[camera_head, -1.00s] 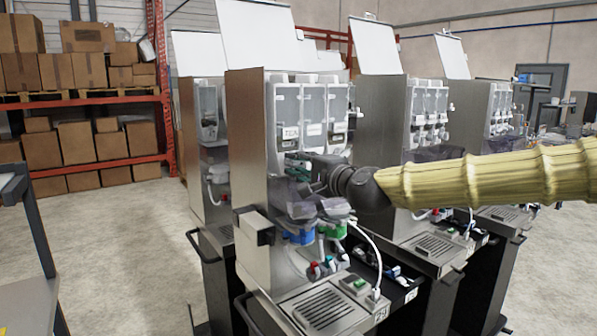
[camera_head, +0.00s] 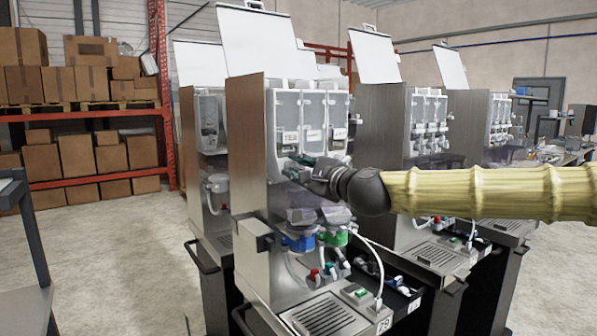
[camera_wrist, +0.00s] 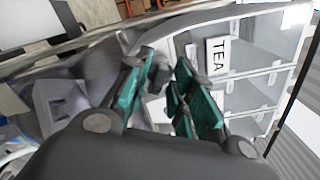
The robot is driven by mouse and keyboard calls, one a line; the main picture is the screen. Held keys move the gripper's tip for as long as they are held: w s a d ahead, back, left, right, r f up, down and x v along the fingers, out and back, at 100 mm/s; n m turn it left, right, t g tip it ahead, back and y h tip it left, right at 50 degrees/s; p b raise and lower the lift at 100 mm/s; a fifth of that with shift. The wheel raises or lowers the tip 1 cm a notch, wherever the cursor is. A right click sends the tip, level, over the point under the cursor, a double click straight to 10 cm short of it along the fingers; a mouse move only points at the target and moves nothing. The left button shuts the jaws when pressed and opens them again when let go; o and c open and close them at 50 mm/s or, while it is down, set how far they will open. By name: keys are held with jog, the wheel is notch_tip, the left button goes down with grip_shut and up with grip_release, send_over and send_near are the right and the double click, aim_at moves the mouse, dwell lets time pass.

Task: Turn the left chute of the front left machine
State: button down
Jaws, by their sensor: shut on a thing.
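The front left machine (camera_head: 245,150) is a tall steel cabinet with a raised white lid and three clear canisters side by side. Its left canister (camera_head: 287,112) bears a TEA label, which also shows large in the wrist view (camera_wrist: 218,56). My gripper (camera_head: 300,168) is at the foot of this canister. In the wrist view its green-padded fingers (camera_wrist: 164,78) are closed on the left chute (camera_wrist: 159,76), a small grey part. The fingers hide most of the chute, so its exact angle is unclear.
Under the canisters are blue (camera_head: 299,243) and green (camera_head: 333,237) mixing parts, a white hose and a drip tray (camera_head: 325,314). More machines (camera_head: 385,130) stand close behind and to the right. A red rack with boxes (camera_head: 85,110) is at the back left, with open floor before it.

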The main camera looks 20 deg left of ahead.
jog(key=c, duration=1.5)
grip_release()
jog(key=shift+v, duration=4.05)
